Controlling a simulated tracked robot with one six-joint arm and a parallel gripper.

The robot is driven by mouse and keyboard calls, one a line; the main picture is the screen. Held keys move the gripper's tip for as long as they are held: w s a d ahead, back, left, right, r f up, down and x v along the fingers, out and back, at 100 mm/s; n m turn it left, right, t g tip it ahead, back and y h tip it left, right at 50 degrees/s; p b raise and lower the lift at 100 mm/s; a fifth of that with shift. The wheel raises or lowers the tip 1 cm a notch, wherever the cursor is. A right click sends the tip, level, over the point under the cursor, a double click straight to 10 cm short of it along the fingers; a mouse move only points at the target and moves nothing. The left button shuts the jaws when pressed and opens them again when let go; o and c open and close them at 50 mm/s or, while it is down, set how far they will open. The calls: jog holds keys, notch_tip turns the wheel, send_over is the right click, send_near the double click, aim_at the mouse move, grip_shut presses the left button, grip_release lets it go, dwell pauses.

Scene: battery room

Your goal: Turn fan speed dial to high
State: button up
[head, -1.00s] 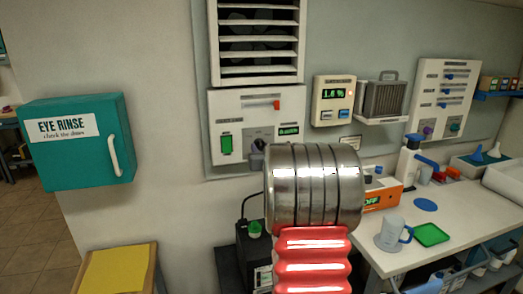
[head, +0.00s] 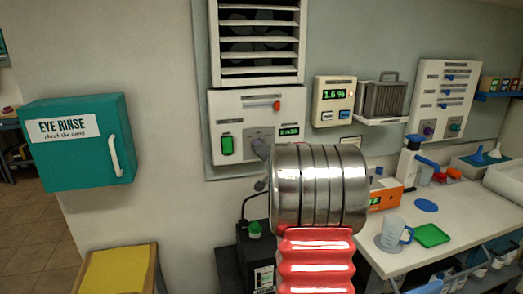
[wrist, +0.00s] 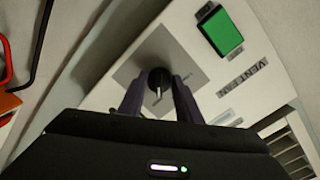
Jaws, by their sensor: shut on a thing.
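The fan speed dial (wrist: 160,77) is a dark round knob with a pale pointer mark, on a grey square plate (wrist: 185,62) of the white vent panel. In the wrist view the two dark fingers of my gripper (wrist: 159,95) stand on either side of the dial, shut on it. In the head view the vent panel (head: 235,105) hangs below the louvred vent. There the grey plate (head: 258,134) shows, but my gripper and wrist mostly hide the dial. I cannot read the scale around it.
A meter reading 1.6 % (head: 334,95) hangs to the right. A teal eye rinse box (head: 80,145) is at left, a white bench (head: 455,225) at right.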

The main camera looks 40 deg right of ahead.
jog(key=shift+s+d+f+m, duration=0.1)
jog(key=shift+s+d+m, duration=0.05)
jog(key=shift+m, duration=0.75)
jog(key=o, duration=1)
jog(key=shift+o, duration=0.2)
jog(key=v, duration=1.3)
jog(key=shift+s, duration=0.35)
jog(key=shift+s, duration=0.1)
